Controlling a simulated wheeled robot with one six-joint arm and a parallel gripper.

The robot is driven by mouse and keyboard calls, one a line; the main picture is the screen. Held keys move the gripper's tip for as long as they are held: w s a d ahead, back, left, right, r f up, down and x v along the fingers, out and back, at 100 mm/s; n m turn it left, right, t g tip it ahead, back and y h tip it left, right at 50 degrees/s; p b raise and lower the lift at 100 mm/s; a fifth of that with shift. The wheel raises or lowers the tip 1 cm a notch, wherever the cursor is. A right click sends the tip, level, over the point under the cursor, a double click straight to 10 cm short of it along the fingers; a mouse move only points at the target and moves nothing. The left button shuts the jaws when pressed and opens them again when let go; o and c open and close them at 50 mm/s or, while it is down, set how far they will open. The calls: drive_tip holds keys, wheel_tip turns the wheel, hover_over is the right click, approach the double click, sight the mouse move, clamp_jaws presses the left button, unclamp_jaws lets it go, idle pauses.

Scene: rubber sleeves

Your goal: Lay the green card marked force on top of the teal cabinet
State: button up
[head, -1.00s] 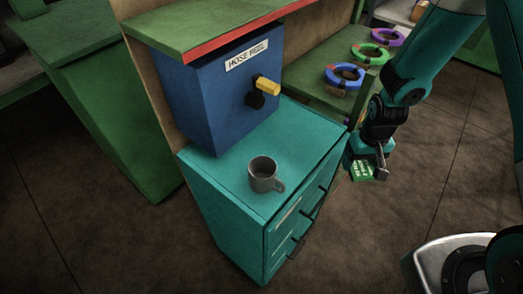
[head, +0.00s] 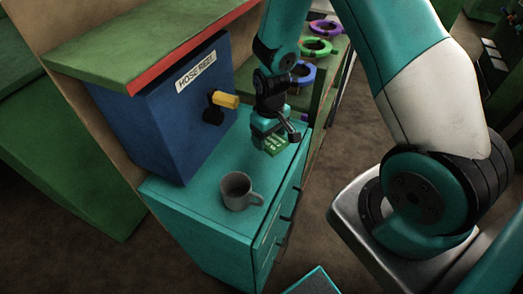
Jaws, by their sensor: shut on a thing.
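The green card (head: 276,147) with pale lettering, too small to read, is held at the tip of my gripper (head: 279,139). My gripper is shut on it. In the head view the card shows over the back right part of the teal cabinet (head: 188,208), near its right edge. I cannot tell how far above the top it is, or whether it touches. A grey mug (head: 237,191) stands on the cabinet top, in front and to the left of the card.
A blue hose reel box (head: 165,120) with a yellow handle (head: 225,99) stands at the back of the cabinet top. A green shelf (head: 150,50) with a red edge is above it. Blue, green and purple rings (head: 317,47) lie on a bench behind. Cabinet top around the mug is clear.

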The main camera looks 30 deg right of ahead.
sight(271, 144)
drive_tip(key=w+r+n+b, duration=0.1)
drive_tip(key=r+n, duration=0.1)
drive_tip(key=n, duration=0.1)
drive_tip(key=r+n+b, duration=0.1)
drive_tip(key=r+n, duration=0.1)
drive_tip(key=n, duration=0.2)
drive_tip(key=w+d+r+n+b, duration=0.1)
drive_tip(key=r+n+b, duration=0.1)
drive_tip(key=n, duration=0.1)
drive_tip(key=shift+w+r+n, duration=0.2)
drive_tip(key=shift+w+n, duration=0.15)
drive_tip(key=shift+n, duration=0.05)
wheel_tip(271, 144, up, 8)
drive_tip(key=s+n+b, duration=0.1)
drive_tip(key=n+b, duration=0.2)
drive_tip(key=n, duration=0.8)
drive_tip(key=shift+n, duration=0.3)
drive_tip(key=f, duration=0.6)
drive_tip(key=f+p, duration=0.1)
drive_tip(key=f, duration=0.6)
drive_tip(key=f+p, duration=0.1)
drive_tip(key=f, duration=0.6)
drive_tip(key=shift+s+d, duration=0.1)
drive_tip(key=shift+d, duration=0.25)
drive_tip(key=shift+f, duration=0.1)
drive_tip(key=o, duration=0.5)
drive_tip(key=shift+f, duration=0.1)
drive_tip(key=o, duration=0.4)
